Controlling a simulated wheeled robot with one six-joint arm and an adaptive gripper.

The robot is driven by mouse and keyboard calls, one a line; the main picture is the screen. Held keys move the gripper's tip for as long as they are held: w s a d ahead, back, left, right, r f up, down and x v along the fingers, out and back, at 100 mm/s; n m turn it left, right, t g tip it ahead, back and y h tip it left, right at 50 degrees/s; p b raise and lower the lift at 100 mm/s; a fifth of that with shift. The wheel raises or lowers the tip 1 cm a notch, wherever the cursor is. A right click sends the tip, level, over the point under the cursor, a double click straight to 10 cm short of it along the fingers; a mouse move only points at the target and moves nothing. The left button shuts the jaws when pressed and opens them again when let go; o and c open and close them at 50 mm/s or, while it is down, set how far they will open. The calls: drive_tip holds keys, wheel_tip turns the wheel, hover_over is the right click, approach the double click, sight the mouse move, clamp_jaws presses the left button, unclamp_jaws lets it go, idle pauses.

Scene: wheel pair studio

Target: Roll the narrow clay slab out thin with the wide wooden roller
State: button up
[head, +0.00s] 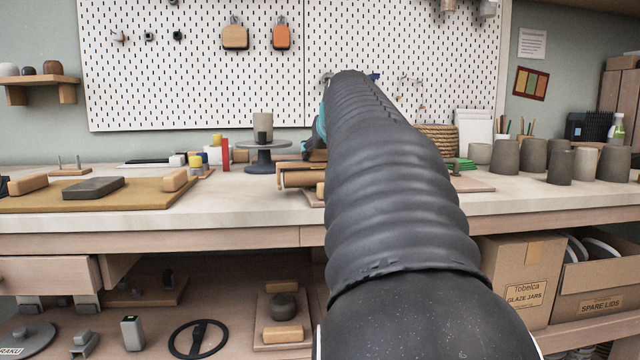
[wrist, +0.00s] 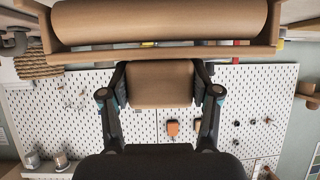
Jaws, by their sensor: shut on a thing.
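The wide wooden roller (wrist: 160,20) spans the top of the wrist view in its wooden frame. My gripper (wrist: 160,84) is shut on the roller's block-like wooden handle (wrist: 160,95), with a finger on each side. In the head view the roller (head: 298,179) shows just left of my arm, at bench height; I cannot tell whether it touches the bench. My gripper is mostly hidden there behind my arm. A grey clay slab (head: 93,187) lies flat on a tan board (head: 100,204) at the left, between two wooden blocks (head: 27,185) (head: 175,180). The roller is apart from it, to the right.
A dark turntable (head: 264,157) with a grey cylinder stands behind the roller. Small coloured items (head: 212,155) stand left of it. Several grey pots (head: 560,160) fill the bench's right end. A pegboard (head: 190,70) closes the back. Bare bench (head: 235,190) lies between board and roller.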

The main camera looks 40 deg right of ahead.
drive_tip(key=shift+w+d, duration=0.1)
drive_tip(key=shift+w+d+p, duration=0.55)
drive_tip(key=shift+w, duration=0.25)
drive_tip(key=shift+w+d+p, duration=0.55)
drive_tip(key=shift+w, duration=0.2)
drive_tip(key=shift+w+d, duration=0.15)
drive_tip(key=shift+w, duration=0.15)
drive_tip(key=shift+f, duration=0.15)
